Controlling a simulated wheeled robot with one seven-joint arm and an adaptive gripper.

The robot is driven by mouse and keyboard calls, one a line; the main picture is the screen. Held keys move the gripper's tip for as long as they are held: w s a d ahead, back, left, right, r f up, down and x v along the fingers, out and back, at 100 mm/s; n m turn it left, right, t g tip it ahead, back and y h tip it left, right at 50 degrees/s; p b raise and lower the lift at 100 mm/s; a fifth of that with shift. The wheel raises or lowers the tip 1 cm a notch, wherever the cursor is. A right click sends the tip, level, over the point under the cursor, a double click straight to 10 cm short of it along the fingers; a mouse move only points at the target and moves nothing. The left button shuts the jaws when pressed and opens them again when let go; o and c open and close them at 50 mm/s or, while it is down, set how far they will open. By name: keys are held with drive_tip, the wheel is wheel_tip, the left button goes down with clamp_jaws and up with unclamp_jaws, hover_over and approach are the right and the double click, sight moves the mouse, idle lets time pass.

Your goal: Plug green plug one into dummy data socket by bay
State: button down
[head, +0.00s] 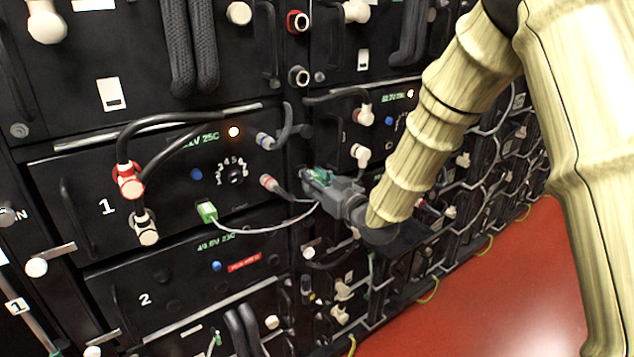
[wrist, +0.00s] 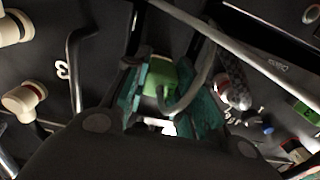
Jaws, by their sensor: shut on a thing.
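My gripper (head: 320,182) is at the dark upright post between the two rack columns, right of bay 1. In the wrist view its teal fingertips (wrist: 165,90) are shut on green plug one (wrist: 160,76), with a grey cable curving from it. In the head view the held plug is mostly hidden by the fingers. Another green plug (head: 207,212) sits in the front of bay 1, and a pale cable (head: 262,229) sags from it to my gripper. I cannot make out the dummy data socket, or whether the held plug touches it.
Bay 1 (head: 90,175) has red and white connectors (head: 128,181) with black cables. Grey-ended cable plugs (head: 268,140) stick out left of my gripper. White angled connectors (head: 361,155) stand right of it. Bay 2 (head: 125,285) is below. The red floor (head: 500,290) is clear.

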drive_tip(key=shift+x, duration=0.8)
drive_tip(key=c, duration=1.1)
unclamp_jaws()
drive_tip(key=v, duration=1.2)
